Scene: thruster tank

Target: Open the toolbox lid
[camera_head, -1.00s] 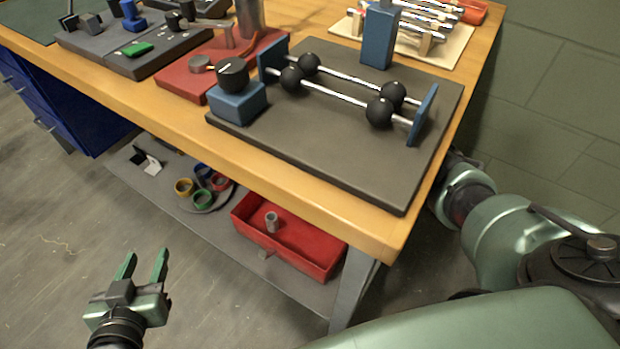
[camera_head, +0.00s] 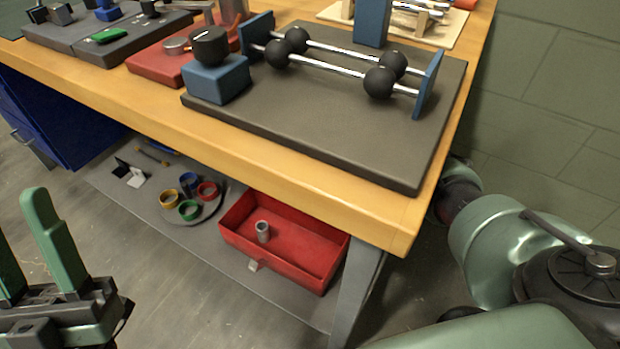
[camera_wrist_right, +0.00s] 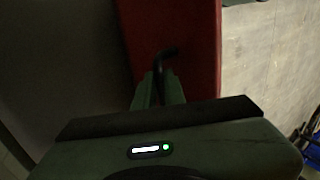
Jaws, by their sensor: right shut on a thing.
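An open red box (camera_head: 235,243), which looks like the toolbox, sits on the lower shelf under the workbench. Its inside shows, with a small grey cylinder (camera_head: 263,232) standing in it and a pale latch (camera_head: 253,266) on its front. In the right wrist view, my right gripper (camera_wrist_right: 160,80) is shut on a dark bent handle (camera_wrist_right: 163,58) in front of a red panel (camera_wrist_right: 190,30), probably the lid. The head view hides this gripper behind the bench; only its arm shows at the right. My left gripper (camera_head: 20,225) is open and empty at the lower left.
The wooden bench top (camera_head: 350,213) overhangs the shelf, and a metal leg (camera_head: 357,295) stands right of the red box. Coloured rings (camera_head: 189,210) lie on a round tray left of it. The grey board (camera_head: 330,140) above holds rods with black balls.

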